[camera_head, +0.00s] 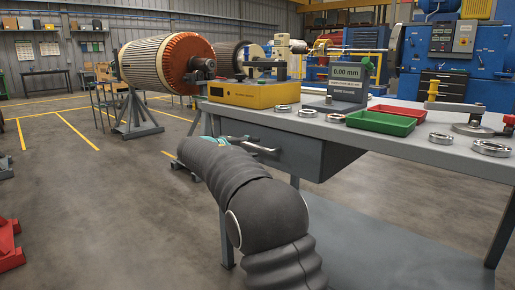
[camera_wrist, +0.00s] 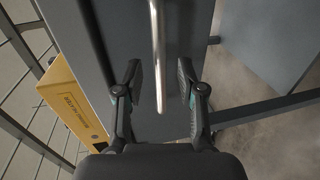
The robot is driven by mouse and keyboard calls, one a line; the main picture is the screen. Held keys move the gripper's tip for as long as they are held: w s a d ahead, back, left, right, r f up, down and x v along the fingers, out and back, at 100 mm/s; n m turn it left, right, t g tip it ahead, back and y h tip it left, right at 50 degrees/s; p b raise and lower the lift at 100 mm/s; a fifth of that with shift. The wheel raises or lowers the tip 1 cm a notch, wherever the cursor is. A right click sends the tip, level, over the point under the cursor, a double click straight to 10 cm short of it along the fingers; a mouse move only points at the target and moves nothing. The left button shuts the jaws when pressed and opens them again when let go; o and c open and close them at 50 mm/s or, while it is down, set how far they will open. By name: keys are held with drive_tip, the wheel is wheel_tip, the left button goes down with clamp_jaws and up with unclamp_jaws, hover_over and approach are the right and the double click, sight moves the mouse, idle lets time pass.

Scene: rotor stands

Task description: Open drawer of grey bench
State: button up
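The grey bench (camera_head: 440,150) stands at the right in the head view. Its grey drawer (camera_head: 300,150) hangs under the top near the left end, and its front looks closed. In the wrist view the drawer's bar handle (camera_wrist: 158,50) is a bright metal rod running down from the top edge against the grey drawer front (camera_wrist: 185,30). My gripper (camera_wrist: 160,78) is open, with one finger on each side of the handle's lower end and visible gaps to both. In the head view my gripper (camera_head: 258,146) is at the drawer front, mostly hidden by my arm.
A yellow bearing heater (camera_head: 252,94) stands on the bench above the drawer; its side also shows in the wrist view (camera_wrist: 75,105). The bench holds a bore gauge display (camera_head: 348,80), metal rings, a green tray (camera_head: 380,123) and a red tray (camera_head: 398,111).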

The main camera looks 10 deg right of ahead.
sight(256, 147)
drive_tip(key=shift+x, duration=1.6)
clamp_jaws()
